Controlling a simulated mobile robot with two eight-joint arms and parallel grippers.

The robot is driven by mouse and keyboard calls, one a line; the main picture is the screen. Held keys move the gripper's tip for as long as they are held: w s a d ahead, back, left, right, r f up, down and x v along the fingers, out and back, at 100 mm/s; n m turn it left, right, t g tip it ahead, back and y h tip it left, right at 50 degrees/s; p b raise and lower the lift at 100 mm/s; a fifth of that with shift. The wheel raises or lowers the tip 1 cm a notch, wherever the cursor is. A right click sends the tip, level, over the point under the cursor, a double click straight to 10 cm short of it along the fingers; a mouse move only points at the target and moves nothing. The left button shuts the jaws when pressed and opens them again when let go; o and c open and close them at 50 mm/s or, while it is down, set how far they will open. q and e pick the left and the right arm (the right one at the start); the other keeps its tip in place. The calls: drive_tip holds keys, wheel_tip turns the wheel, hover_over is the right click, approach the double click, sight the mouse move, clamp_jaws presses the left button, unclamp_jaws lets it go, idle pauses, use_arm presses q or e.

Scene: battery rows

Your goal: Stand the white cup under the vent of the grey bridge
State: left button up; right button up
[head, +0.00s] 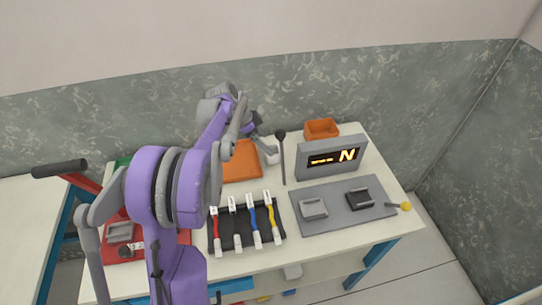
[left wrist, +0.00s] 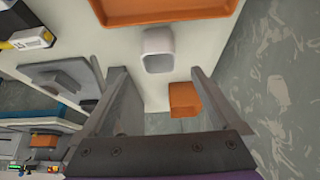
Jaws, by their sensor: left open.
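The white cup (left wrist: 158,50) stands on the pale table beside the orange tray in the left wrist view. Its rounded mouth shows grey inside. In the head view, the cup (head: 271,157) is small and partly hidden near my gripper. My left gripper (head: 258,128) is open and empty at the back of the table. In the left wrist view, the cup shows beyond the gap between the two fingertips (left wrist: 158,73), not held. A grey box with a lit display (head: 332,157) stands right of the cup. I cannot tell whether it is the grey bridge, and no vent is clear. My right gripper is not seen.
The orange tray (head: 242,162) lies left of the cup. A dark upright rod (head: 282,160) and an orange box (head: 321,128) stand to its right. A grey mat (head: 345,213) holds two cradles. A black tray (head: 246,240) holds several coloured leads. The wall is close behind.

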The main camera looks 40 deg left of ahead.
use_arm(q)
drive_tip(key=shift+s+x, duration=0.2)
drive_tip(key=shift+x, duration=2.85)
drive_tip(key=shift+a+f, duration=0.1)
drive_tip(key=shift+a, duration=0.05)
clamp_jaws()
